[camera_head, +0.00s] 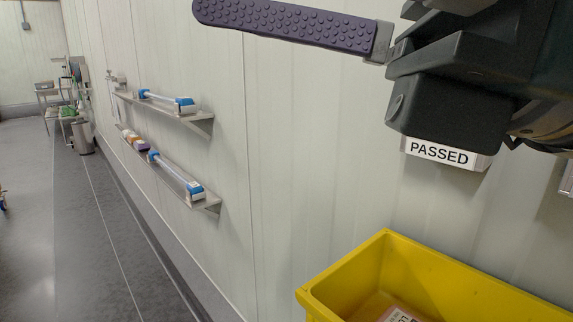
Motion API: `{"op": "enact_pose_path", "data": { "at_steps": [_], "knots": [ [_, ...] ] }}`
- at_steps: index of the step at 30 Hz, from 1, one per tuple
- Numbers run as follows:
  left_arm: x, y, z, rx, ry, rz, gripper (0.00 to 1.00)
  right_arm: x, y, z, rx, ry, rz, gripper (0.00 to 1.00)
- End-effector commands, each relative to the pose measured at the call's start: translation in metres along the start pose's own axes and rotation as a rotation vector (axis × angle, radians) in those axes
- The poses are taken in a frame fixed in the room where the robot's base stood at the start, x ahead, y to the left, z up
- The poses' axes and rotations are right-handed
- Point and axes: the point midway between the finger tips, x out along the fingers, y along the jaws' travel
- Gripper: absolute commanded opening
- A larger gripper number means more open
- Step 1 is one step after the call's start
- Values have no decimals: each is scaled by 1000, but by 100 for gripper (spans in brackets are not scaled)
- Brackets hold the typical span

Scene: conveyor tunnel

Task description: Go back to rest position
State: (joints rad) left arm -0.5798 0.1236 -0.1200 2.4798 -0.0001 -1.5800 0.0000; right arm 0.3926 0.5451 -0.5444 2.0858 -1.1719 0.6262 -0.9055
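My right gripper (295,25) comes in from the top right, high in front of the white wall. One long purple finger with a studded pad shows, pointing left; its dark body (455,100) is cut off by the frame edge. The other finger is not visible, so I cannot tell whether the gripper is open or shut. No object shows at the visible finger. My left gripper is not in view.
A yellow bin (450,270) stands below at the lower right, with a labelled item (398,315) inside. A "PASSED" sign (440,152) is on the wall. Two wall shelves (208,201) hold blue-ended tools. A grey bin (82,137) stands far left; the floor (90,240) is clear.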

Motion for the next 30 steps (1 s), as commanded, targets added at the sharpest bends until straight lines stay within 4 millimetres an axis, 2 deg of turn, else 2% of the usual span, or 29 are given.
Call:
{"op": "enact_pose_path", "data": {
  "at_steps": [1,3,5,7,8,10,11,12,14,15,17,18,19,21,23,24,25,30],
  "knots": [
    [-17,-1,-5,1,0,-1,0,-1,-10,39,175,-167,-87,100],
    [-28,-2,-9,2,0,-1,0,-18,-35,74,431,-395,-220,100],
    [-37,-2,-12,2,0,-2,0,-43,-61,90,656,-584,-339,100],
    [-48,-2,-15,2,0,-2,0,-79,-90,91,925,-798,-484,100],
    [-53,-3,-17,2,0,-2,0,-96,-101,86,1038,-887,-550,100],
    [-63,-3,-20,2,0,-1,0,-137,-117,61,1301,-1092,-712,100],
    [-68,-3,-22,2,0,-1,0,-153,-120,45,1411,-1177,-784,100],
    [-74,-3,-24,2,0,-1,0,-175,-118,22,1554,-1289,-887,100],
    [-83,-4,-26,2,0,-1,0,-203,-106,-17,1752,-1449,-1050,100],
    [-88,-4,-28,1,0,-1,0,-218,-91,-41,1866,-1546,-1158,100],
    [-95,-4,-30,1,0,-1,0,-235,-64,-75,2011,-1674,-1321,100],
    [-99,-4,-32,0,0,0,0,-243,-42,-93,2093,-1750,-1429,100],
    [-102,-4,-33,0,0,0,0,-248,-25,-106,-2089,1754,1472,100],
    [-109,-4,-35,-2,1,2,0,-255,17,-128,-1898,1612,1440,100],
    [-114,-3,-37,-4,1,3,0,-258,55,-142,-1742,1498,1419,100],
    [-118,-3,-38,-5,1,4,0,-259,81,-147,-1642,1426,1407,100],
    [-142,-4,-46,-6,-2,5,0,-253,75,-119,-1669,1445,1408,100],
    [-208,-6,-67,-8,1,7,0,-240,80,-52,-1679,1452,1414,100]
  ]
}}
